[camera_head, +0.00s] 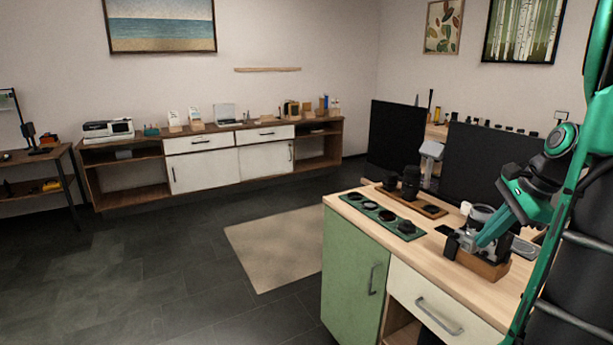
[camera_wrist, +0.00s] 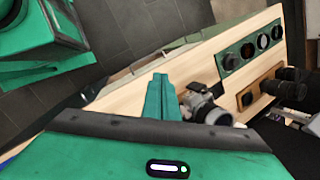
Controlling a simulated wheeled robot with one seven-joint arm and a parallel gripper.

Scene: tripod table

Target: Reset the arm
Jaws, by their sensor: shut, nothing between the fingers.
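My arm (camera_head: 572,170) is teal and black and comes in at the right edge of the head view, bent down over the wooden counter (camera_head: 452,290). My gripper (camera_head: 484,240) points down and left above a wooden tray (camera_head: 482,264) on the counter. In the wrist view my gripper (camera_wrist: 160,78) shows its teal fingers together with nothing between them. A silver and black device (camera_wrist: 207,106) is just right of the fingers there. I cannot tell whether the fingers touch it; they partly hide it in the head view.
A green holder with round black slots (camera_head: 383,215) and a small wooden tray (camera_head: 412,202) with black items lie on the counter. Dark panels (camera_head: 490,165) stand behind. A long sideboard (camera_head: 210,165) lines the far wall. The floor around the beige rug (camera_head: 280,250) is clear.

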